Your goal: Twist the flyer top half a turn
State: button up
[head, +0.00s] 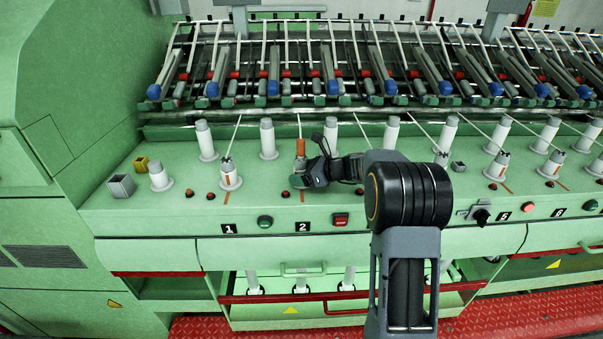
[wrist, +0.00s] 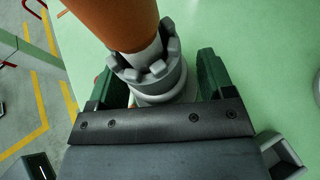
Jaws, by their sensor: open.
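The flyer top is a grey, notched, crown-like ring (wrist: 150,68) on a pale stem in the wrist view. An orange-brown cylinder (wrist: 112,18) rises above it; it also shows as a short orange piece (head: 300,147) above the label 2 in the head view. My gripper (wrist: 157,70) is open, with one dark green finger on each side of the flyer top. A gap shows beside the right finger; contact on the left cannot be told. In the head view my gripper (head: 305,174) hides most of this flyer.
A neighbouring flyer (head: 229,174) stands left, and white bobbins (head: 267,138) stand behind. A grey box (head: 121,186) and a yellow box (head: 141,163) lie far left. Red button (head: 341,219) and green button (head: 265,221) are on the front panel. Strands slope down from the rollers.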

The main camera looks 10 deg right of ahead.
jog(key=c, duration=1.3)
jog(key=shift+o, duration=0.2)
